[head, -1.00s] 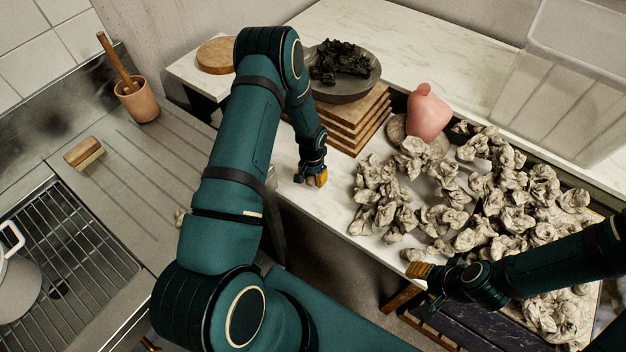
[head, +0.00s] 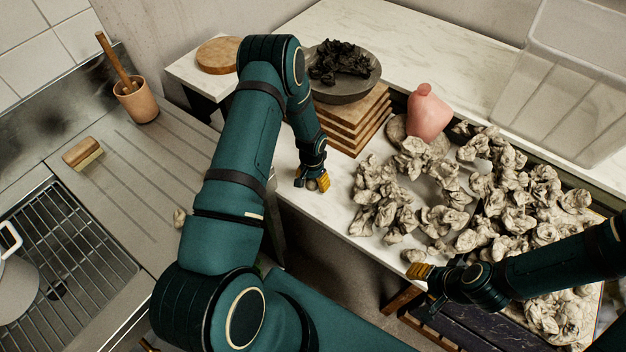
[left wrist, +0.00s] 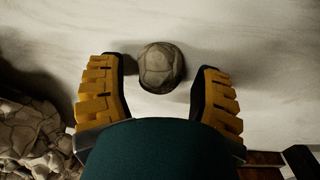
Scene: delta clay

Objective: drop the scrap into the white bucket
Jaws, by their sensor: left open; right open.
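A roundish grey clay lump, which looks like the scrap (left wrist: 161,67), lies on the pale marble top between the spread fingers of my left gripper (left wrist: 157,95) in the left wrist view. Gaps show on both sides of it. In the head view my left gripper (head: 312,183) is low over the counter's front left part, open, and partly hides the lump. My right gripper (head: 428,284) is open and empty at the counter's front edge. A white vessel with a loop handle (head: 16,285) is cut off at the left edge; I cannot tell if it is the white bucket.
Crumpled clay pieces (head: 515,215) crowd the counter's right part. A pink bottle (head: 428,115), stacked boards (head: 350,125) and a bowl of dark lumps (head: 350,88) stand behind. A clear bin (head: 560,85) is at back right. A small lump (head: 179,217) and brush (head: 82,153) lie on the drainboard.

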